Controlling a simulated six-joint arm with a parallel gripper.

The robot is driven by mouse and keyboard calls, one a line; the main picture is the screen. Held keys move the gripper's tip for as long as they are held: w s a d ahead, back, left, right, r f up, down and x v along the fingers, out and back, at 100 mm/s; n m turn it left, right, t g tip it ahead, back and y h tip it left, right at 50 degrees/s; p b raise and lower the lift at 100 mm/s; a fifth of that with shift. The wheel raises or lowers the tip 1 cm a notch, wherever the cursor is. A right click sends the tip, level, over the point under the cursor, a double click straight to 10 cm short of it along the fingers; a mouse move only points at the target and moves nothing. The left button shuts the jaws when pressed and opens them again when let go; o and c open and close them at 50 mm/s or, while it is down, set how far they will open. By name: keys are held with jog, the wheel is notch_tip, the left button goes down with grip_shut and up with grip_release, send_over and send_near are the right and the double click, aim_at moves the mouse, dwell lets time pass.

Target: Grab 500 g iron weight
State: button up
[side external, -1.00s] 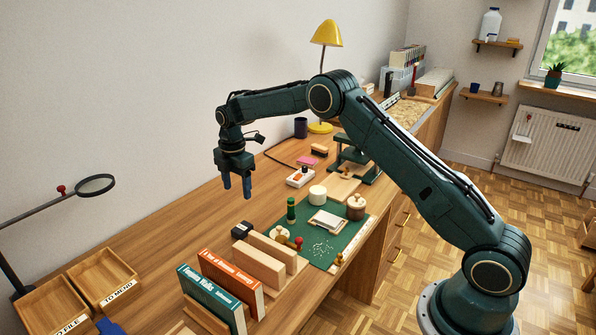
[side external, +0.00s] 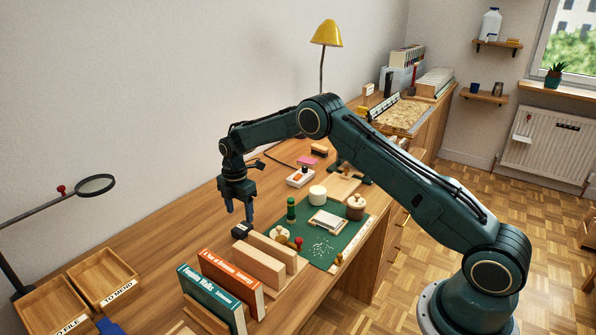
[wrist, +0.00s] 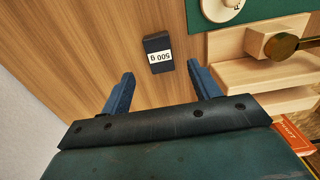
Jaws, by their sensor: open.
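The 500 g iron weight (side external: 241,231) is a small dark block on the wooden desk, beside the left end of the pale wooden blocks. In the wrist view the weight (wrist: 158,52) shows a white label reading 500 g and lies ahead of the fingertips, roughly between their lines. My gripper (side external: 239,216) points down just above and behind the weight, with its blue fingers apart and empty. In the wrist view my gripper (wrist: 160,78) is open, and neither finger touches the weight.
Pale wooden blocks (side external: 262,262) stand close to the weight's right. A green mat (side external: 345,240) with several small items lies beyond them. Upright books (side external: 232,283) stand nearer the camera. Wooden trays (side external: 104,279) are at the left. Bare desk lies left of the weight.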

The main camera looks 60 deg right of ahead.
aim_at(242, 227)
jog(key=shift+f, duration=0.6)
jog(key=shift+f, duration=0.1)
jog(key=shift+d+f, duration=0.1)
jog(key=shift+f, duration=2.4)
jog(key=shift+c, duration=0.2)
jog(key=shift+r, duration=0.1)
grip_shut()
